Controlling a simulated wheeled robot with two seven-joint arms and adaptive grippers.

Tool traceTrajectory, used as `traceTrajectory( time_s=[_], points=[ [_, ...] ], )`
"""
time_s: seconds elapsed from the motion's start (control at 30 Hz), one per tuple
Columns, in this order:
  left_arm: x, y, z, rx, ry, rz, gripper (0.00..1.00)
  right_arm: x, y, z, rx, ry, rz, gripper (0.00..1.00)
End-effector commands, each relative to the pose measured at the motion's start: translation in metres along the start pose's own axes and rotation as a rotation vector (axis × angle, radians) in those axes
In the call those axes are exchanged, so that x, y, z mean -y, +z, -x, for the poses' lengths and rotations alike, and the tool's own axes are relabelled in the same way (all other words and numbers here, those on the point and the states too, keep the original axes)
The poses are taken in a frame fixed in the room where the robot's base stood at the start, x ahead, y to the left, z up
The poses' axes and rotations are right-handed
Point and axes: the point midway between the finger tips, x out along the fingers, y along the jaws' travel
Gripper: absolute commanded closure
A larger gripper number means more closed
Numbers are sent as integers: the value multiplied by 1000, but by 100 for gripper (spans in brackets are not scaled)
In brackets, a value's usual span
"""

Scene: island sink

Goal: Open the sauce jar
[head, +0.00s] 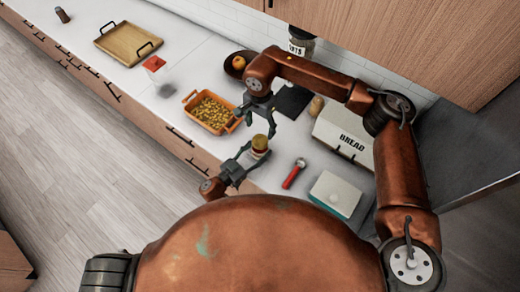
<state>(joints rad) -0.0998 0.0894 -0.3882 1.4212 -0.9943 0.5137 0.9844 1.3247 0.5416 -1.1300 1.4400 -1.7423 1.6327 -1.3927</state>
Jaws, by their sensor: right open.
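The sauce jar (260,143) has a gold lid and stands out over the counter near the middle of the head view. My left gripper (255,157) comes in from below left and is shut on the jar's body, with the lid showing above the fingers. My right gripper (256,121) hangs just above and beyond the lid, with its fingers apart and nothing between them. The jar's lower part is partly hidden by the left fingers, so I cannot tell whether it touches the counter.
An orange tray of yellow food (209,112) lies left of the grippers. A red-handled tool (294,173), a white-lidded butter dish (336,193) and a bread box (345,133) are to the right.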

Motion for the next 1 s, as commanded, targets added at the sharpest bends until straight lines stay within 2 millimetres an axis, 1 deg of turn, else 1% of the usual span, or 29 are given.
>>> traceTrajectory(
  time_s=[0.03, 0.07, 0.6, 0.67, 0.77, 0.87, 1.0],
  points=[
    [0, 0, 0, 0, 0, 0, 58, 0, 0, 0, 0, 0, 0, 41],
    [0, 0, 0, 0, 0, 0, 60, 0, 0, 0, 0, 0, 0, 41],
    [0, 0, 0, 0, 0, 1, 97, 0, 0, 0, 0, 0, -1, 41],
    [0, 0, 0, 0, 0, 1, 100, 0, 0, 0, 0, 0, -9, 41],
    [0, 0, 0, 0, 0, 1, 100, 0, 0, 0, 0, 0, -63, 41],
    [0, 0, 0, 0, 0, 1, 100, 0, 0, 0, 0, 0, -181, 41],
    [0, 0, 0, 0, 0, 1, 100, 0, 0, 0, 0, 0, -440, 41]
  ],
)
